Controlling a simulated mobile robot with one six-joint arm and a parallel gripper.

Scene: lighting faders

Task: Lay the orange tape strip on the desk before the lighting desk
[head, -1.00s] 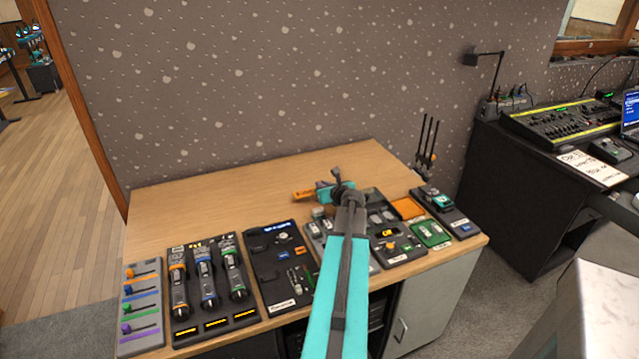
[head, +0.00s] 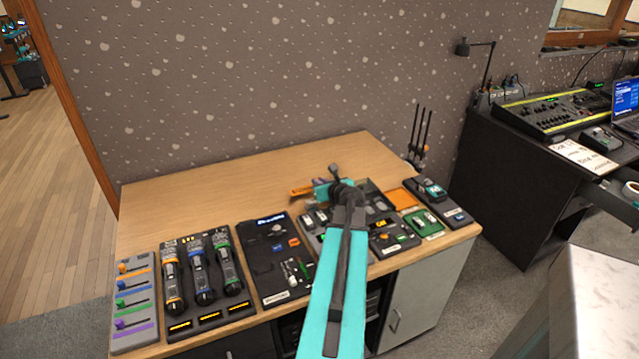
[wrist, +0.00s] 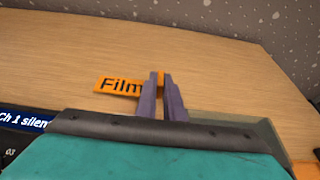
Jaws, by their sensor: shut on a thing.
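In the head view my gripper (head: 322,188) and the strip are over the back part of the wooden table (head: 210,195). I cannot tell how far the strip is above the wood. The lighting desk (head: 545,116), a dark console with a yellow-green stripe, stands on the black desk (head: 510,187) at the right.
Several control panels, such as the fader panel (head: 135,305), line the wooden table's front. A pale marble-like surface (head: 600,300) is at lower right. Grey carpet lies between the furniture.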

